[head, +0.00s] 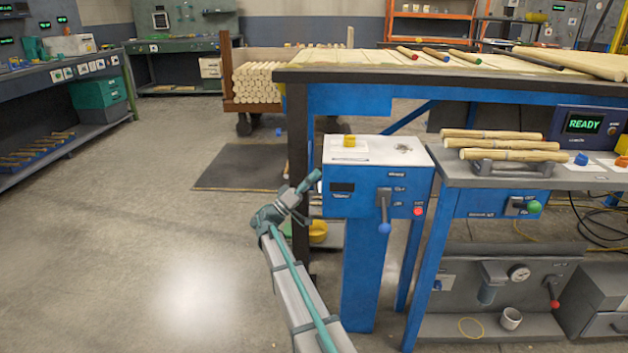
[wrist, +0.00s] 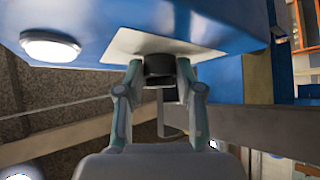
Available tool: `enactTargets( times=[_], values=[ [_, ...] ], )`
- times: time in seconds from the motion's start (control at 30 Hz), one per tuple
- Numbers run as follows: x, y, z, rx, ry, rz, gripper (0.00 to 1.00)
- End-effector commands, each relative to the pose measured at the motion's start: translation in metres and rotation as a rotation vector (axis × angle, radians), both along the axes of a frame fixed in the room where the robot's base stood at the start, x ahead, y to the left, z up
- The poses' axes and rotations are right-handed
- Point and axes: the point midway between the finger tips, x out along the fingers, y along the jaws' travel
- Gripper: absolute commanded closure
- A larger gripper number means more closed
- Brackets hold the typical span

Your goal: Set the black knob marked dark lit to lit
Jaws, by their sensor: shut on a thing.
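The black knob (wrist: 159,66) sits on a pale plate (wrist: 125,42) on a face of the blue control box, in the upper middle of the wrist view. My gripper (wrist: 160,78) has one finger on each side of the knob and is shut on it. In the head view my gripper (head: 311,182) is at the left side of the blue control box (head: 353,203), and the knob is hidden there. I cannot read the knob's markings or tell its setting.
A round white lamp (wrist: 50,46) is beside the plate. The workbench (head: 290,75) stands behind. A dark mat (head: 240,167) lies on the floor, and the floor at left is open.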

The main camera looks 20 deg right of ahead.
Motion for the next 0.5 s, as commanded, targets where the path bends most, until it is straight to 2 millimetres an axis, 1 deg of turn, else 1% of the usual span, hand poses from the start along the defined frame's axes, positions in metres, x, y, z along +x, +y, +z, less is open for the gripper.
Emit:
enactTargets(
  times=[0.17, 0.2, 0.27, 0.3, 0.33, 0.5],
  values=[
    [-0.0003, 0.0003, -0.0001, 0.000, -0.002, 0.001, 0.98],
    [-0.0002, 0.0004, 0.0000, 0.000, -0.001, 0.001, 0.57],
    [-0.0001, 0.0003, -0.0001, 0.000, -0.001, 0.001, 0.47],
    [-0.0001, 0.0003, -0.0001, 0.000, -0.001, 0.001, 0.40],
    [-0.0001, 0.0002, -0.0001, 0.000, -0.001, 0.001, 0.39],
    [0.0000, 0.0001, -0.0001, 0.000, 0.000, 0.000, 0.39]
  ],
)
